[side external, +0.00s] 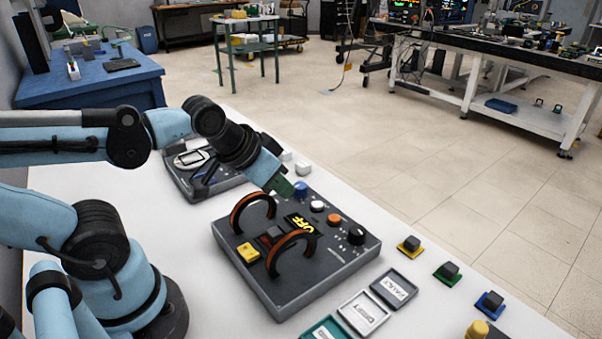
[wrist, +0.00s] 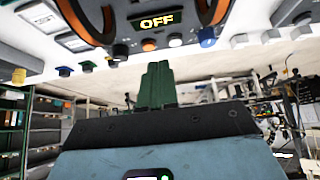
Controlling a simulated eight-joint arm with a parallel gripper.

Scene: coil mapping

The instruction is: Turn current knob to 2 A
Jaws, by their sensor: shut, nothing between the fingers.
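A dark grey console (side external: 330,268) stands on the white table, with two orange-and-black coils (side external: 290,250) and a display (side external: 300,223) reading OFF in yellow. Along its far edge sit a blue knob (side external: 300,188), a white one (side external: 317,206), an orange one (side external: 334,219) and a black one (side external: 356,235) with a white mark. I cannot tell which is the current knob. My gripper (side external: 284,188), with green fingers, is shut and empty beside the blue knob in the side view; I cannot tell if they touch. In the wrist view the shut fingers (wrist: 156,85) point toward the console edge.
A second grey device (side external: 190,165) stands behind my gripper, with small white blocks (side external: 295,162) near it. Yellow, green and blue pads (side external: 447,272) with dark blocks sit to the right.

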